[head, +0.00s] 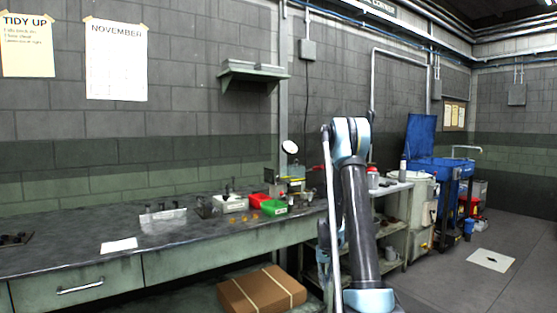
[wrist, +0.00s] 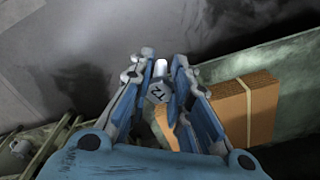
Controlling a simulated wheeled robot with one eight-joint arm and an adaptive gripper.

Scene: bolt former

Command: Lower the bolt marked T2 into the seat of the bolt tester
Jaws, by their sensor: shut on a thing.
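In the wrist view, the bolt (wrist: 157,94) sits between the fingers of my gripper (wrist: 163,64). The gripper is shut on it. The bolt's hexagonal head faces the camera and bears a mark that reads as T2 turned over. Its pale shank (wrist: 160,68) points away, toward the fingertips. In the head view, my own arm stands in front of the bench's right end, and I cannot make out the gripper or the bolt. I cannot surely tell which device on the bench is the bolt tester. Its seat does not show clearly in either view.
The long bench (head: 75,258) carries a pale block with dark pegs (head: 230,204), a green bin (head: 273,208), a red bin (head: 257,200) and a metal rack (head: 163,216). A cardboard box (head: 262,290) lies below. The bench's front left has free room around a paper sheet (head: 119,245).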

